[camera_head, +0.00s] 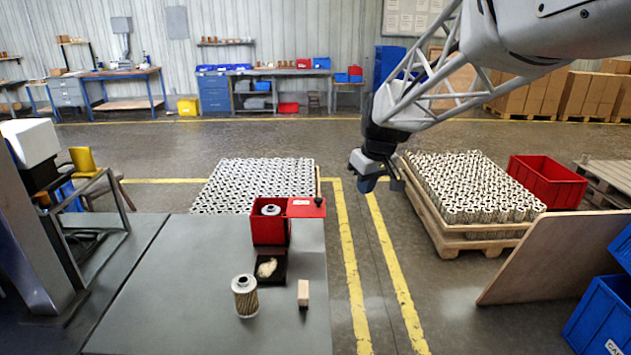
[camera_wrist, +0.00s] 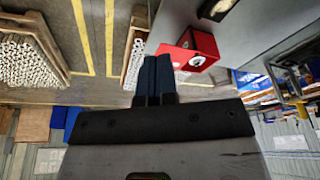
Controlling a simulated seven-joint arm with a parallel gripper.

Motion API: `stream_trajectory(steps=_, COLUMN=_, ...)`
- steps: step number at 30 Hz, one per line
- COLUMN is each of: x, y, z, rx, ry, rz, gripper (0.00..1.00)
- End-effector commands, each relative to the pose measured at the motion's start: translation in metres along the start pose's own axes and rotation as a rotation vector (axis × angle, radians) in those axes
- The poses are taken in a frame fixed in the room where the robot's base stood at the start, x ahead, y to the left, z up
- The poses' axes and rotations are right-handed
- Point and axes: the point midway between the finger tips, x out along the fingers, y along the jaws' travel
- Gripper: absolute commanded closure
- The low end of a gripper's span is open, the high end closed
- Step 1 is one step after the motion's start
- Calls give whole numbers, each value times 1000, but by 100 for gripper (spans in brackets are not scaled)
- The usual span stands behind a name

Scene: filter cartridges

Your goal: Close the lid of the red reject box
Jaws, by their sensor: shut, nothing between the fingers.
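The red reject box (camera_head: 262,233) stands at the right part of the grey table, with a whitish filter cartridge (camera_head: 270,210) inside its open top. Its red lid (camera_head: 301,208) is open and sticks out to the right of the box, with a dark knob (camera_head: 319,201) at its outer end. My gripper (camera_head: 367,184) is to the right of the lid, apart from it, beyond the table's right edge. In the wrist view the shut, empty blue fingers (camera_wrist: 153,78) show, with the box (camera_wrist: 204,42) and lid (camera_wrist: 180,57) to their right.
A black tray (camera_head: 270,267) with a pale object, a filter cartridge (camera_head: 245,296) and a small wooden block (camera_head: 303,293) are on the table (camera_head: 190,280). Pallets of cartridges (camera_head: 265,178) (camera_head: 470,190) stand behind.

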Motion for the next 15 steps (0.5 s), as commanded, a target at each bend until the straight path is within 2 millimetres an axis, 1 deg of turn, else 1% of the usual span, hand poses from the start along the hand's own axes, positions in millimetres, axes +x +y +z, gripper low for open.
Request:
stream_trajectory(steps=1, x=8, y=5, z=-12, rx=-17, ry=0, rz=-5, gripper=100)
stream_trajectory(steps=3, x=17, y=11, z=-28, rx=-41, ry=4, rz=-11, gripper=100)
stream_trajectory(steps=8, x=39, y=25, z=-63, rx=-97, ry=13, rz=-24, gripper=100)
stream_trajectory(steps=12, x=61, y=37, z=-92, rx=-145, ry=21, rz=-36, gripper=100)
stream_trajectory(steps=15, x=75, y=44, z=-110, rx=-177, ry=26, rz=-41, gripper=100)
